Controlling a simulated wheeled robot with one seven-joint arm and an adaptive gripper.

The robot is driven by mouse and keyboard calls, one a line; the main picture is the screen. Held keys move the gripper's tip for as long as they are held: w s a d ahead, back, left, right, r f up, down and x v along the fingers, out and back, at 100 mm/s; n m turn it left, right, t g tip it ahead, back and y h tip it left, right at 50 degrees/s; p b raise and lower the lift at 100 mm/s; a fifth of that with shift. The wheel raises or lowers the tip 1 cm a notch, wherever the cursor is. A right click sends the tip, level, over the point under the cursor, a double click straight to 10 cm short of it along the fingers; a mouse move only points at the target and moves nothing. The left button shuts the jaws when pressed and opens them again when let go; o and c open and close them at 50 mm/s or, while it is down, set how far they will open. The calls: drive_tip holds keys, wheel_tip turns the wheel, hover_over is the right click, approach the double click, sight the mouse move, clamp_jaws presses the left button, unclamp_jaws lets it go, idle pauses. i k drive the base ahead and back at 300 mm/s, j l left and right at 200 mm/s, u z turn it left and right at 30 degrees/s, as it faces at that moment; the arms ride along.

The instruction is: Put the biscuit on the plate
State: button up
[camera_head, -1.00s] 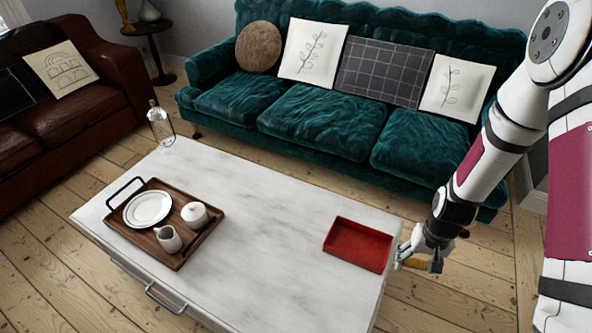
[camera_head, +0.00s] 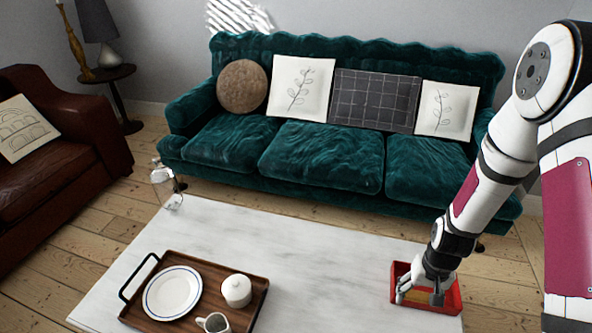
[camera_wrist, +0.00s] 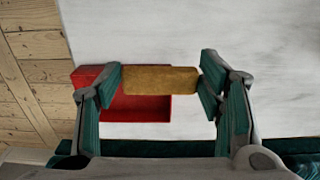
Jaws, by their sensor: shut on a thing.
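The biscuit (camera_wrist: 160,80) is a golden-brown bar held between the two finger pads of my gripper (camera_wrist: 160,82) in the wrist view. My gripper (camera_head: 421,292) is shut on it at the right of the head view, in front of or over the red tray (camera_head: 455,300). In the head view the biscuit shows only as a small yellowish patch (camera_head: 418,296) by the fingers. The plate (camera_head: 172,294) is white with a blue ring, flat and empty, on the wooden tray (camera_head: 205,266) at the left of the table.
A white lidded pot (camera_head: 236,290) and a small jug (camera_head: 213,322) stand on the wooden tray beside the plate. A clear glass bottle (camera_head: 164,184) stands at the table's far left corner. The marble tabletop (camera_head: 320,270) between the two trays is clear. A teal sofa (camera_head: 320,150) is behind.

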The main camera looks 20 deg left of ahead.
sight(174, 294)
drive_tip(key=j, duration=1.15)
drive_tip(key=j+z, duration=0.1)
drive_tip(key=j, duration=1.1)
drive_tip(key=k+j, duration=0.15)
drive_tip(key=j, duration=1)
drive_tip(key=j+z, duration=0.1)
drive_tip(key=j, duration=1.1)
drive_tip(key=j+z, duration=0.3)
drive_tip(key=j, duration=0.25)
drive_tip(key=j+z, duration=0.3)
drive_tip(key=j, duration=0.3)
drive_tip(key=k+j+z, duration=0.15)
drive_tip(key=j+z, duration=0.2)
drive_tip(key=j, duration=0.15)
